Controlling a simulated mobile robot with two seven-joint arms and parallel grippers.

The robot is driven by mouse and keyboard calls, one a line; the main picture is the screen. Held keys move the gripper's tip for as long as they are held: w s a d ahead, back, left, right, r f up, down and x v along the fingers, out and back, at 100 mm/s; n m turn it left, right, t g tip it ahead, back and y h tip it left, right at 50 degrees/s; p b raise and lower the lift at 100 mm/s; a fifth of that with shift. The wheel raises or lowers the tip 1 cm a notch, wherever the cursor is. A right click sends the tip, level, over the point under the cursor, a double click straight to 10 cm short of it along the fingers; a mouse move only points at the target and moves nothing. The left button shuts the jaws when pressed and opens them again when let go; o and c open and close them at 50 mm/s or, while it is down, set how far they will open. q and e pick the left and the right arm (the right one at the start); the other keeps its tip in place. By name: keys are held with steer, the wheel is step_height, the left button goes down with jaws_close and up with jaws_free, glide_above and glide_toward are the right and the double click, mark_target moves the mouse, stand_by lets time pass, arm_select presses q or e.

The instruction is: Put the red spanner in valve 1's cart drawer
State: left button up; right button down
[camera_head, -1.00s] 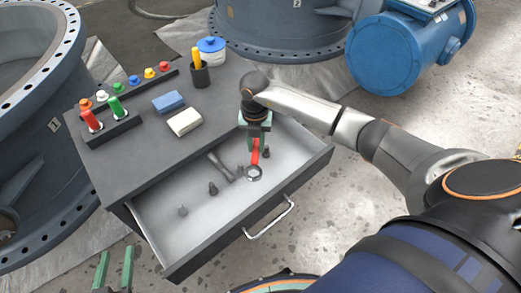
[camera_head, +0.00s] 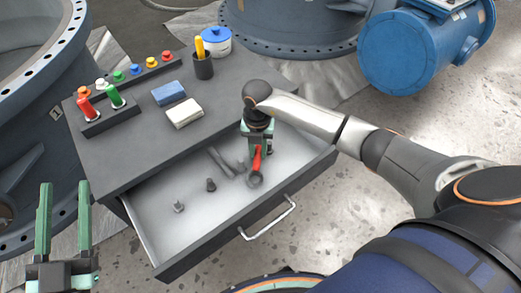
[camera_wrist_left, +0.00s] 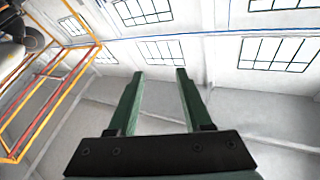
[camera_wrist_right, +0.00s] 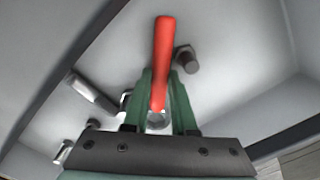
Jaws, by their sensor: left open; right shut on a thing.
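The red spanner (camera_head: 257,161) has a red handle and a grey ring end. It hangs tilted from my right gripper (camera_head: 258,150), which is shut on it inside the open cart drawer (camera_head: 205,235). In the right wrist view the red handle (camera_wrist_right: 163,55) stands between the green fingers (camera_wrist_right: 160,78). Whether the ring end touches the drawer floor I cannot tell. My left gripper (camera_head: 63,190) is open and empty, left of the cart. Its two fingers (camera_wrist_left: 158,75) also show apart in the left wrist view.
Several grey bolts (camera_head: 211,185) and a grey bar (camera_head: 221,162) lie in the drawer. The cart top (camera_head: 130,150) holds a button strip, a blue block (camera_head: 168,92), a white block (camera_head: 185,113) and a pen cup (camera_head: 202,66). A drawer handle (camera_head: 268,219) sticks out in front.

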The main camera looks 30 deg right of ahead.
arm_select(q)
steer(key=shift+s+d+r, duration=0.1)
steer(key=shift+s+r, duration=0.05)
steer(key=shift+r, duration=0.3)
arm_select(e)
steer(key=shift+f, duration=0.1)
arm_select(q)
steer(key=shift+r+h, duration=0.15)
steer(key=shift+h, duration=0.15)
arm_select(e)
steer(key=shift+f, duration=0.1)
arm_select(q)
steer(key=shift+s+r+m, duration=0.1)
steer(key=shift+m, duration=0.2)
arm_select(e)
steer(key=c, duration=0.7)
jaws_free()
